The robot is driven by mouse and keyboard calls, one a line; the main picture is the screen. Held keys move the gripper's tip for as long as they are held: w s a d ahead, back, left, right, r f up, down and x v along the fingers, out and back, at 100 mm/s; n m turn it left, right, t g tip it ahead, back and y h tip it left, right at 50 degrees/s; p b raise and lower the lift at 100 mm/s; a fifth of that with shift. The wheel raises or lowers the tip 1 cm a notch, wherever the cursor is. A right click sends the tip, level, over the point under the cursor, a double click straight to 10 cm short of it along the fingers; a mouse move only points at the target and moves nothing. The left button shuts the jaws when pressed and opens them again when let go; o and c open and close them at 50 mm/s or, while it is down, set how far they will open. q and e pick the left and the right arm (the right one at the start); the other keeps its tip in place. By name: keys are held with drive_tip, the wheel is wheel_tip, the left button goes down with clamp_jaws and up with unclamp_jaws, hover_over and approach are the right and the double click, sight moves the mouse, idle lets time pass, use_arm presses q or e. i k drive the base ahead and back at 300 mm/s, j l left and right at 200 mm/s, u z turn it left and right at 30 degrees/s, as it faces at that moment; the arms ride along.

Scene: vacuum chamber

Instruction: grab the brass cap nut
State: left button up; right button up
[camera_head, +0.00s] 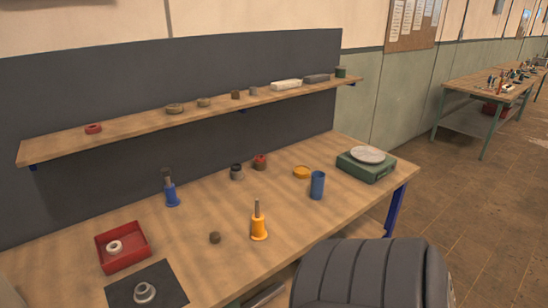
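No piece is clearly recognisable as the brass cap nut at this size. A low round golden-yellow piece (302,172) lies on the workbench behind and left of a blue cup (317,185); its colour is closest to brass. A small dark brown round piece (214,237) lies alone near the middle of the bench, left of an orange-based tool with an upright metal shaft (259,222). Olive-tan round pieces (175,108) (204,102) sit on the shelf. Neither of my grippers shows in the head view.
The bench (215,205) also holds a red tray (124,262) with a pale ring, a dark mat (122,292) with a metal fitting, a blue-based tool (171,190), and a green scale (377,169). A shelf (130,127) with small parts runs above. A dark ribbed shape covers the lower right.

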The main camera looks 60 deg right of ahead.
sight(215, 237)
drive_tip(key=z, duration=1.9)
